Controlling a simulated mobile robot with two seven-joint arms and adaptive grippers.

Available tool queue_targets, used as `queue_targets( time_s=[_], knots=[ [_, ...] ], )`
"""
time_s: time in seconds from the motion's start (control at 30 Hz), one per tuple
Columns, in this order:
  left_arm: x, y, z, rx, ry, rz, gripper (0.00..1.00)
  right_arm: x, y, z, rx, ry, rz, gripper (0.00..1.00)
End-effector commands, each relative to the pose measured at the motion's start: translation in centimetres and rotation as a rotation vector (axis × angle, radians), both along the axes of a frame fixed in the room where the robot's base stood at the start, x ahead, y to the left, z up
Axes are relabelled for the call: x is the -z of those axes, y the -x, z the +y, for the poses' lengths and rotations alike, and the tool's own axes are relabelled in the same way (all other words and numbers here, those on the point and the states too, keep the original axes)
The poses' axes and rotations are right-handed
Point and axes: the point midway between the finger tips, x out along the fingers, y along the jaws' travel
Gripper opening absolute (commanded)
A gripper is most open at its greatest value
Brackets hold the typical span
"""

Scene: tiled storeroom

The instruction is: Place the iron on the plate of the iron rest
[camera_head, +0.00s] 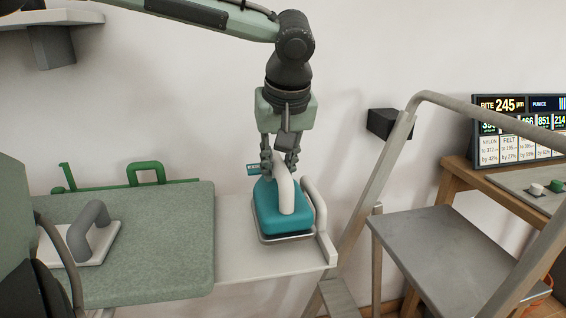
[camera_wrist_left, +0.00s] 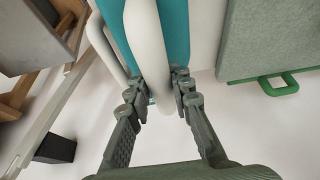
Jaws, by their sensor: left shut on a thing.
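The iron (camera_head: 268,212) has a teal body, a white upright handle and a grey metal edge at its base. It is upright over the pale plate of the iron rest (camera_head: 235,265), at the right end of the green board. I cannot tell whether its base touches the plate. My left gripper (camera_head: 279,167) comes from above and is shut on the handle. In the left wrist view the gripper (camera_wrist_left: 160,88) has its fingers on both sides of the white handle (camera_wrist_left: 148,40). A white rail (camera_head: 318,215) stands at the plate's right side. My right gripper is not in view.
A white plate with a grey handle (camera_head: 90,235) lies on the green padded board (camera_head: 160,250). A green bracket (camera_head: 147,172) is behind it. A ladder-like frame (camera_head: 372,180) and a grey platform (camera_head: 440,245) stand at the right. A black box (camera_head: 388,124) is on the wall.

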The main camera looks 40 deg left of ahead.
Motion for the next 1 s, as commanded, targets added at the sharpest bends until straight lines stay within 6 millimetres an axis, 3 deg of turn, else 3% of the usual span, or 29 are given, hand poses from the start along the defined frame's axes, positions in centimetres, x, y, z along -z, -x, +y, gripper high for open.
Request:
queue_targets(
  time_s=[0.27,0.57,0.93,0.97,1.0],
  knots=[
    [0.9,-0.8,0.9,0.001,-0.001,-0.005,0.0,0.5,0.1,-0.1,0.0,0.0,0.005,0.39],
    [4.4,-0.8,0.9,0.0,-0.003,-0.005,0.0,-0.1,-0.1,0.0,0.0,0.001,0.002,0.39],
    [4.7,-0.8,0.9,-0.001,-0.003,-0.006,0.0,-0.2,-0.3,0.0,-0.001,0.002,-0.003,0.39],
    [4.8,-0.7,0.9,-0.001,-0.001,-0.001,0.24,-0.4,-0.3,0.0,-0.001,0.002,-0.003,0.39],
    [4.8,-0.7,0.9,-0.001,-0.001,-0.001,0.29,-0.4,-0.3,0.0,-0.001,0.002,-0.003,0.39]
  ],
)
